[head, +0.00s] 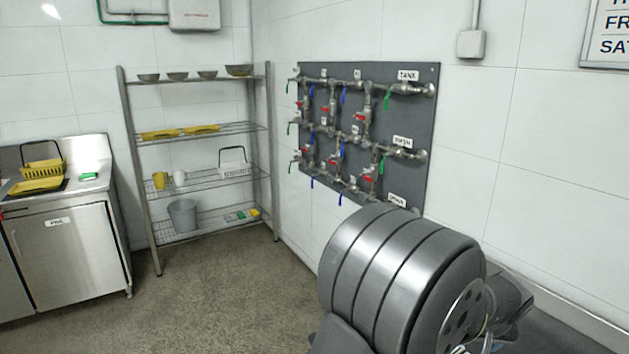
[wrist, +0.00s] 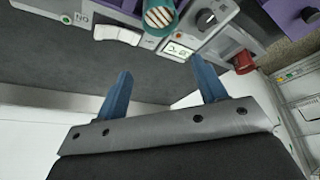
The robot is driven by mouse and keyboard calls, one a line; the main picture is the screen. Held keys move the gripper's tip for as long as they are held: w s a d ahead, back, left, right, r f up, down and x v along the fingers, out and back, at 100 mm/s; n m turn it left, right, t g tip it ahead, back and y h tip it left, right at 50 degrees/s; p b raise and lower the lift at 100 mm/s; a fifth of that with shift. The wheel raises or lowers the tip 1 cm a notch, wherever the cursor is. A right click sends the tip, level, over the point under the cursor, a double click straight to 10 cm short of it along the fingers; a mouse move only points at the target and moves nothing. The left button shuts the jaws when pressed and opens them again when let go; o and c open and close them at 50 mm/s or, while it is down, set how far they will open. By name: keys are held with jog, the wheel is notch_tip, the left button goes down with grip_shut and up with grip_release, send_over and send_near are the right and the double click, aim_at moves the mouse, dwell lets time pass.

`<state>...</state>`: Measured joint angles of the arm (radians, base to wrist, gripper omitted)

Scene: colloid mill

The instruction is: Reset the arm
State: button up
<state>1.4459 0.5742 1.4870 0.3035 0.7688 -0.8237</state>
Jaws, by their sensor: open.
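My gripper (wrist: 160,90) shows in the wrist view. Its two blue fingers are spread wide apart with nothing between them. Past the fingertips is a dark grey surface, and the fingers do not visibly touch anything. In the head view, a large grey ribbed part of my arm (head: 400,280) fills the lower right, and the gripper fingers are not seen there.
The wrist view shows a machine panel with a black knob (wrist: 207,18), a small display (wrist: 178,51), a teal cylinder (wrist: 160,16) and a red part (wrist: 243,62). The head view shows a valve board (head: 425,120), a metal shelf (head: 205,190), a sink cabinet (head: 75,255) and open floor (head: 190,310).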

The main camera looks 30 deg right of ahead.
jog(key=w+f, duration=0.3)
jog(key=w, duration=0.6)
jog(key=w+d+f+n, duration=0.1)
jog(key=w+f, duration=0.3)
jog(key=w, duration=0.5)
jog(key=shift+w+d+n+t, duration=0.3)
jog(key=o, duration=0.8)
notch_tip(320, 180, up, 10)
jog(key=m+g+y, duration=0.3)
jog(key=m, duration=0.7)
notch_tip(320, 180, down, 10)
jog(key=shift+s, duration=0.3)
jog(key=shift+d, duration=0.1)
